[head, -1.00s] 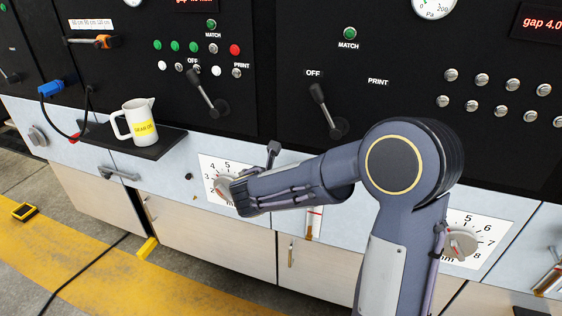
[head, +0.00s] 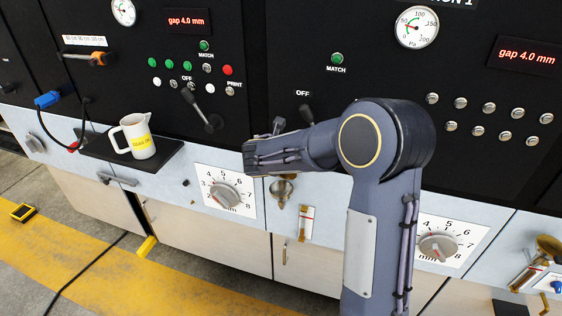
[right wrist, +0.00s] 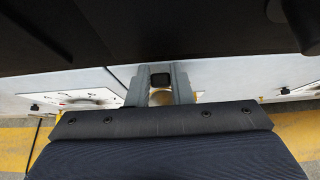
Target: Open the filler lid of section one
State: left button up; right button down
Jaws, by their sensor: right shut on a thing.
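The section's filler is a small brass cup (head: 283,188) on the pale front panel, just below my right wrist in the head view. My right gripper (right wrist: 160,78) is shut on a small dark block, which looks like the filler lid's handle. A tan round surface (right wrist: 161,97) shows between its fingers in the right wrist view. In the head view my forearm and wrist hide most of the gripper; a grey piece juts up above the wrist, and I cannot tell if it is a fingertip or the lid. My left gripper is not in view.
A gap dial (head: 222,195) is left of the filler, and a sight gauge (head: 306,223) is right below it. A black lever (head: 200,110) juts from the panel. A white jug (head: 137,137) stands on a black shelf (head: 165,150). Another brass filler (head: 549,246) is at far right.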

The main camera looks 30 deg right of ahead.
jog(key=shift+w+d+r, duration=0.3)
jog(key=shift+d+r, duration=0.05)
jog(key=c, duration=1.3)
grip_release()
jog(key=shift+f, duration=0.1)
jog(key=shift+a, duration=0.1)
jog(key=shift+s+a, duration=0.15)
jog(key=b+v, duration=0.1)
jog(key=v, duration=0.6)
jog(key=shift+s+r, duration=0.15)
jog(key=shift+r, duration=0.05)
